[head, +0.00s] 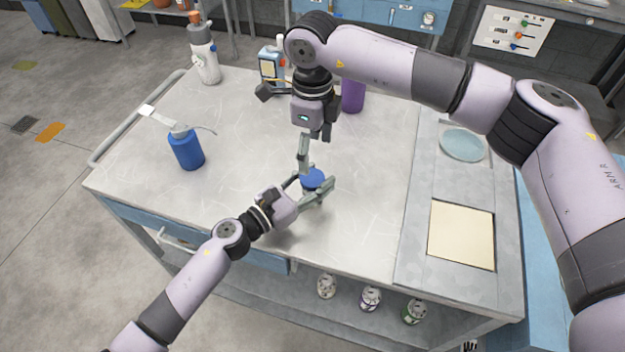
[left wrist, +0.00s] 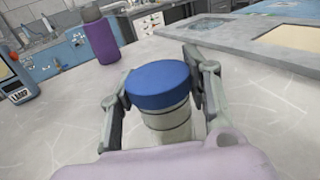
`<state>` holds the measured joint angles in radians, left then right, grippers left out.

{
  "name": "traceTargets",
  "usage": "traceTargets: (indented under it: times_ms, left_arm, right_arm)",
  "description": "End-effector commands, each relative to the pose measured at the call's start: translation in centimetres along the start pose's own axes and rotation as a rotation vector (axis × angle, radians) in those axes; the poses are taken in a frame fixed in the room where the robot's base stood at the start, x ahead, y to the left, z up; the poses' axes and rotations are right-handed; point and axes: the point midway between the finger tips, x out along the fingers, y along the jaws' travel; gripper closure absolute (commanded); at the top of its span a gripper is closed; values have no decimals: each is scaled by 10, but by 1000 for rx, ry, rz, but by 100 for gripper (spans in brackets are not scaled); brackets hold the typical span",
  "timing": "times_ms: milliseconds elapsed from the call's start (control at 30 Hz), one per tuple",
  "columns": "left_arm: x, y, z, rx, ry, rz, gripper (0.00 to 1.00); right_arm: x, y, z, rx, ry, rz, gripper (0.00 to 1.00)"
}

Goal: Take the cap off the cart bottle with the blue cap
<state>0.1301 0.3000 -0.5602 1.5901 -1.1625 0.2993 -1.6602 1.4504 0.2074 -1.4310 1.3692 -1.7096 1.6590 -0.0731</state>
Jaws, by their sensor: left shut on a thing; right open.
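The bottle with the blue cap (head: 313,178) stands upright on the cart top (head: 250,130), near its front middle. In the left wrist view the blue cap (left wrist: 160,84) sits on top of the pale bottle body (left wrist: 170,125). My left gripper (head: 312,192) is shut on the bottle; in the left wrist view its fingers (left wrist: 160,95) lie on both sides, around the neck and cap. My right gripper (head: 314,150) is open and empty, pointing down just above the cap. Its fingers partly overlap in the head view, so the exact gap to the cap is unclear.
A blue pump bottle (head: 186,150) stands left on the cart. A grey panel with a cream pad (head: 461,235) and round dish (head: 463,145) lies right.

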Motion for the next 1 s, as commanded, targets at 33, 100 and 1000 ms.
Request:
traceTargets:
  times_ms: [33, 100, 1000]
  left_arm:
    - [0, 0, 0, 0, 0, 0, 100]
    - [0, 0, 0, 0, 0, 0, 100]
    - [0, 0, 0, 0, 0, 0, 100]
  right_arm:
    - [0, 0, 0, 38, 0, 0, 30]
    - [0, 0, 0, 113, 1, 0, 30]
    - [78, 0, 0, 359, 2, 1, 30]
